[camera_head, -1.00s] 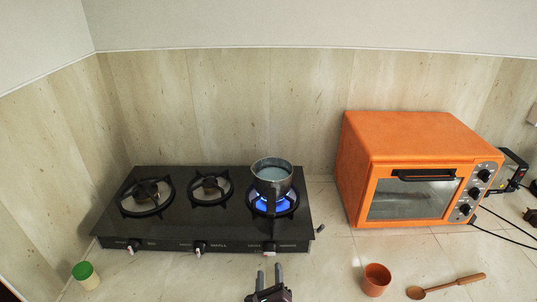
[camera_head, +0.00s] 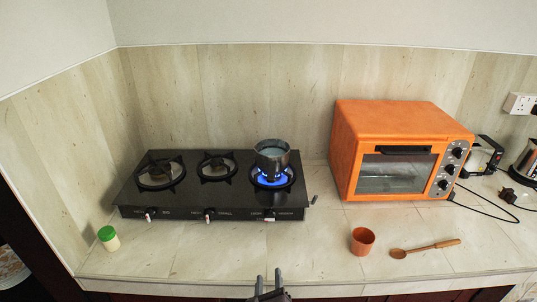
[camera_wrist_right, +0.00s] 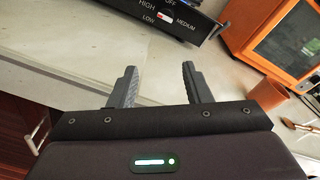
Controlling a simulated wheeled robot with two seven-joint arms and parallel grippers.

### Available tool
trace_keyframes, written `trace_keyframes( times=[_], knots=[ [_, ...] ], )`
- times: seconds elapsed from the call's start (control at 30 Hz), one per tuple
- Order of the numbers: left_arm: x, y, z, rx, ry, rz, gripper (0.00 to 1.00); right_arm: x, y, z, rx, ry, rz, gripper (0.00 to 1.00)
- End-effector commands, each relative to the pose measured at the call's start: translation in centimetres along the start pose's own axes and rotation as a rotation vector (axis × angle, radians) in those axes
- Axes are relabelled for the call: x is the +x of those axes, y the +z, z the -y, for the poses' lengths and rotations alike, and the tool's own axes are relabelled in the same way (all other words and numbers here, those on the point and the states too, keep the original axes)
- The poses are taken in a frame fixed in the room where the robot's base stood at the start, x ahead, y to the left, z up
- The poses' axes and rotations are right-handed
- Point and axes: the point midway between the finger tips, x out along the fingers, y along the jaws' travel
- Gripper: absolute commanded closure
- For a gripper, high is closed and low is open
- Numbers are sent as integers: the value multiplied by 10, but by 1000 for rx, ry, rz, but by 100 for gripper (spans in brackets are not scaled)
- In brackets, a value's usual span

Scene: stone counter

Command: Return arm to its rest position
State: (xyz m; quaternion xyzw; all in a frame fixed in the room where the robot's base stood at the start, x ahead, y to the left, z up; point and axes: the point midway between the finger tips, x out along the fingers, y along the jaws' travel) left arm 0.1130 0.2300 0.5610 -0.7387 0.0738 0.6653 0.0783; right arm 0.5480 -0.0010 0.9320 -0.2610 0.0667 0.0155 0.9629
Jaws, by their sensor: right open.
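My right gripper (camera_head: 268,280) is at the bottom edge of the head view, in front of the stove and apart from it. Its two dark fingers are spread and empty, as the right wrist view (camera_wrist_right: 158,85) also shows. My left gripper is not in view. The black stove (camera_head: 186,200) has several burners. A dark metal pot (camera_head: 272,157) with pale liquid in it stands on the right burner over a blue flame (camera_head: 272,180).
An orange oven (camera_head: 400,115) stands right of the stove. A green-lidded jar (camera_head: 108,238) stands at the left. The counter (camera_head: 205,264) is clear between jar and cup.

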Motion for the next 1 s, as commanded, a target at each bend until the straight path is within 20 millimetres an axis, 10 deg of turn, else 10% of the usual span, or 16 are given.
trace_keyframes(
  times=[0.37,0.7,1.0],
  knots=[
    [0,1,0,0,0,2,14,-26,-16,-26,444,52,-222,56],
    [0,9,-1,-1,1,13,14,-70,-23,-45,1216,-12,-610,56],
    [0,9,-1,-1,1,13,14,-125,-17,14,2166,-477,-1020,56]
  ],
)
